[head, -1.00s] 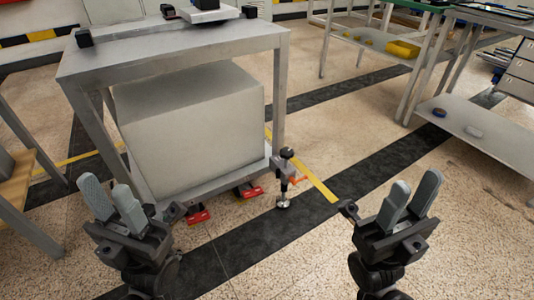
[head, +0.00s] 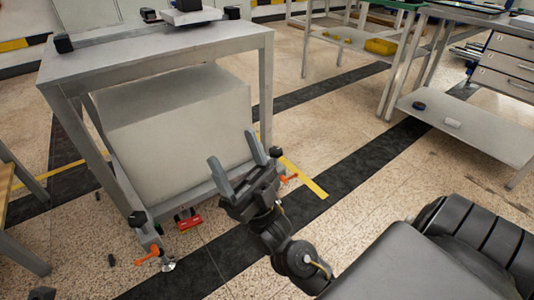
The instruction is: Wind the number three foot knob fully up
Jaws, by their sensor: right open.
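A grey metal gantry table (head: 160,55) stands at the left with adjustable feet. One foot with a black knob (head: 137,218), an orange lever (head: 147,254) and a round pad (head: 168,265) shows at its near left corner. The near right corner foot has a black knob (head: 276,153) and an orange lever (head: 288,179); my right gripper hides most of it. No number is readable on either. My right gripper (head: 232,147) is open, its fingers pointing away from me, overlapping that right corner in the picture. I cannot tell whether it touches anything. My left gripper is not in view.
A big grey box (head: 180,125) sits under the tabletop. A red pedal-like part (head: 189,219) is at the lower frame edge. A workbench with a lower shelf (head: 470,130) stands at the right. The floor between is clear, with black strips and a yellow line.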

